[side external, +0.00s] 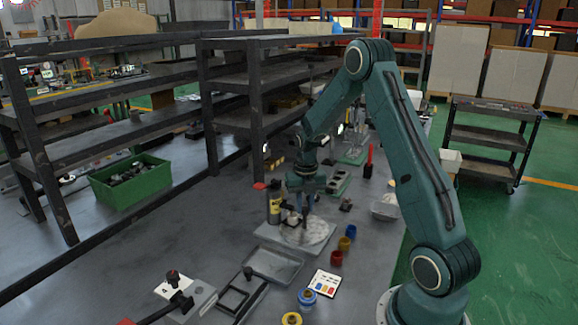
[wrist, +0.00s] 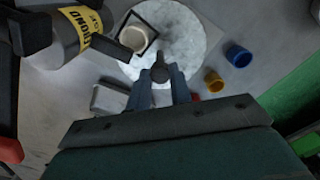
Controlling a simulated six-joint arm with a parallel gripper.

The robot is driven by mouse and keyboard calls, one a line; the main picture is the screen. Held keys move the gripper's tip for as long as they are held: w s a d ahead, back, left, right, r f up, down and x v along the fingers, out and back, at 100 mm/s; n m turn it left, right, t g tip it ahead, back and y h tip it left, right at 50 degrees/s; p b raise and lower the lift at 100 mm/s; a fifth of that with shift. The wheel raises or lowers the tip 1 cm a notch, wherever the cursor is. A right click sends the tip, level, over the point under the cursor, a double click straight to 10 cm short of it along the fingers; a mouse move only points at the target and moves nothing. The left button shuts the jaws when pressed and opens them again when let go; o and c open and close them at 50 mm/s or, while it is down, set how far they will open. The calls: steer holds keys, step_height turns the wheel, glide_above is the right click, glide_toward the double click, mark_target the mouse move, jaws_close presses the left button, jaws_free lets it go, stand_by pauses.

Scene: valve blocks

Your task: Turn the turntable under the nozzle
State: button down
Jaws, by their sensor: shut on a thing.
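The turntable is a pale, marbled round disc (side external: 318,232) on a flat light base; it also fills the upper middle of the wrist view (wrist: 190,42). My gripper (side external: 304,232) points down over the disc. In the wrist view my gripper (wrist: 160,75) is shut on a small dark knob (wrist: 160,70) near the disc's edge. A pale cup (wrist: 138,38) inside a dark square frame sits on the disc, left of the knob. I cannot make out the nozzle's tip.
A metal tray (side external: 273,264) lies in front of the turntable. Red (side external: 336,258), yellow (side external: 344,244) and blue (side external: 307,297) small pots and a colour card (side external: 325,283) stand nearby. A green bin (side external: 130,183) and dark shelves are at left. Bare table lies left of the turntable.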

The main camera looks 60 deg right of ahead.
steer(key=shift+r+n, duration=0.1)
steer(key=shift+n, duration=0.3)
stand_by(0.3)
steer(key=c, duration=1.3)
jaws_free()
steer(key=shift+o, duration=0.2)
step_height(320, 180, up, 14)
